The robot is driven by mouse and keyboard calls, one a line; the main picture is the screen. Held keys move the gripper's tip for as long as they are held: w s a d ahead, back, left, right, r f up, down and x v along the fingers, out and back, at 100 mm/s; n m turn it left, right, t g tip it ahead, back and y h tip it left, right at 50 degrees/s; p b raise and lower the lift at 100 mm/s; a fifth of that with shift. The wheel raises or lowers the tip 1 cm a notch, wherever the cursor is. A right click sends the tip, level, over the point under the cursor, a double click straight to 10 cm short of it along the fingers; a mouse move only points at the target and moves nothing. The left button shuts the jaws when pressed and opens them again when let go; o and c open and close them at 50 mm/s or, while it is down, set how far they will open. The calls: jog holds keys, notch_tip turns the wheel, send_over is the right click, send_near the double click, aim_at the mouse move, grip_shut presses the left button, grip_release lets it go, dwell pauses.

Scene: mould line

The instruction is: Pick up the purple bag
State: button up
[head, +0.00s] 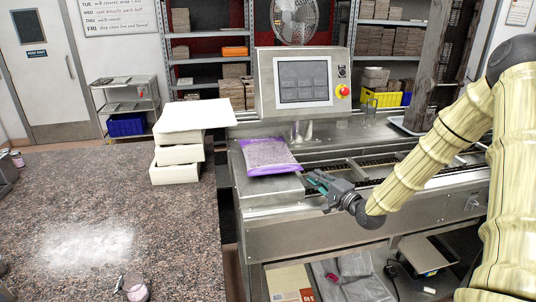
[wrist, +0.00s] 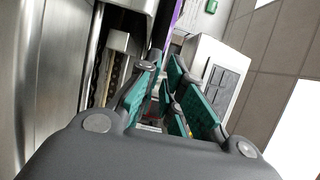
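The purple bag (head: 268,155) lies flat on the metal top of the mould line, left of the conveyor track. Its middle is clear with pale contents and its edges are purple. My gripper (head: 316,182) is just right of and nearer than the bag, apart from it, pointing left. In the wrist view my gripper (wrist: 172,100) shows green finger pads spread apart with nothing between them. A purple strip of the bag (wrist: 174,22) shows at the top of the wrist view, beyond the fingers.
A control panel with a screen (head: 302,82) and a red stop button (head: 342,91) stands behind the bag. White stacked blocks (head: 178,160) stand on the granite counter (head: 190,235) to the left. A conveyor track (head: 350,168) runs right from the bag. Shelves stand behind.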

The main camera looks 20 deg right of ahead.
aim_at(293, 162)
jog(key=shift+w, duration=1.05)
jog(key=shift+w+a+r+p, duration=0.1)
jog(key=shift+w+a+p, duration=0.1)
jog(key=shift+w+p, duration=0.35)
jog(key=shift+w+a+p, duration=0.25)
jog(key=shift+w+p, duration=0.05)
jog(key=shift+w, duration=0.4)
jog(key=shift+w+a+r+p, duration=0.1)
jog(key=shift+w+a+p, duration=0.1)
jog(key=shift+w+p, duration=0.35)
jog(key=shift+w+a+f, duration=0.1)
jog(key=shift+w+f, duration=0.05)
jog(key=shift+w, duration=0.7)
grip_shut()
